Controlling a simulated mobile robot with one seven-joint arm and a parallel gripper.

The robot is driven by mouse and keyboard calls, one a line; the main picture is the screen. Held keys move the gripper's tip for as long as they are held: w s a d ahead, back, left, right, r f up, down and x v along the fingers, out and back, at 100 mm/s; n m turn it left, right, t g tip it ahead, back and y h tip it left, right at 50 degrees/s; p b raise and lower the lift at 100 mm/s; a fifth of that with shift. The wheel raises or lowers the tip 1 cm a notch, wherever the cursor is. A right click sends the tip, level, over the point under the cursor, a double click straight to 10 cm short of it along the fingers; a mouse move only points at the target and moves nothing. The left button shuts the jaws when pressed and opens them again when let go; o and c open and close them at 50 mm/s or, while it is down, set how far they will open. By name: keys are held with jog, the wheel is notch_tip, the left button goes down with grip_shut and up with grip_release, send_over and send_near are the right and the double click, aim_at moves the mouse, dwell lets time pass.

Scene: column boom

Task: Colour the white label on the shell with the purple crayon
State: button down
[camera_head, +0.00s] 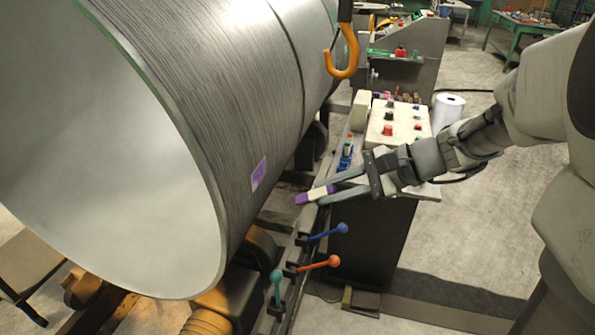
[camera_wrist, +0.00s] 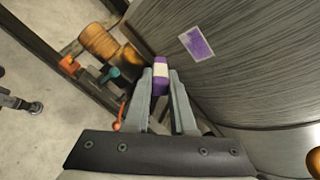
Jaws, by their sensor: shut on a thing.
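A large grey metal shell (camera_head: 215,75) lies on its side at the left. The label (camera_head: 259,173) on its curved side is mostly purple, with pale white edges; it also shows in the wrist view (camera_wrist: 197,44). My gripper (camera_head: 322,191) is shut on the purple crayon (camera_head: 302,199), which has a white band. The crayon tip points left toward the shell and looks apart from the label. In the wrist view the crayon (camera_wrist: 160,70) sits between the fingertips, below and left of the label. The fingers hide part of the crayon.
An orange hook (camera_head: 344,55) hangs beside the shell. Blue (camera_head: 328,231), orange (camera_head: 318,265) and teal (camera_head: 277,287) levers stand below my gripper. A control box (camera_head: 398,125) with buttons and a white roll (camera_head: 447,110) are behind it. Orange rollers (camera_wrist: 99,41) lie under the shell.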

jog(key=shift+a, duration=0.1)
jog(key=w+a, duration=0.2)
jog(key=a, duration=0.5)
jog(key=shift+w, duration=0.35)
jog(key=shift+w+a+b, duration=0.25)
jog(key=shift+a+b, duration=0.05)
jog(key=shift+a, duration=0.4)
dwell(0.6)
jog(key=shift+w+d+p, duration=0.1)
jog(key=shift+w+d, duration=0.15)
jog(key=shift+w, duration=0.35)
jog(key=shift+w+d+p, duration=0.1)
jog(key=shift+w+d, duration=0.1)
jog(key=shift+w, duration=0.45)
jog(key=shift+w+d+p, duration=0.1)
jog(key=shift+w+d, duration=0.15)
jog(key=shift+w, duration=0.35)
jog(key=shift+s, duration=0.1)
jog(key=s, duration=0.1)
jog(key=s+a, duration=0.1)
jog(key=s+b, duration=0.1)
jog(key=shift+s+a, duration=0.25)
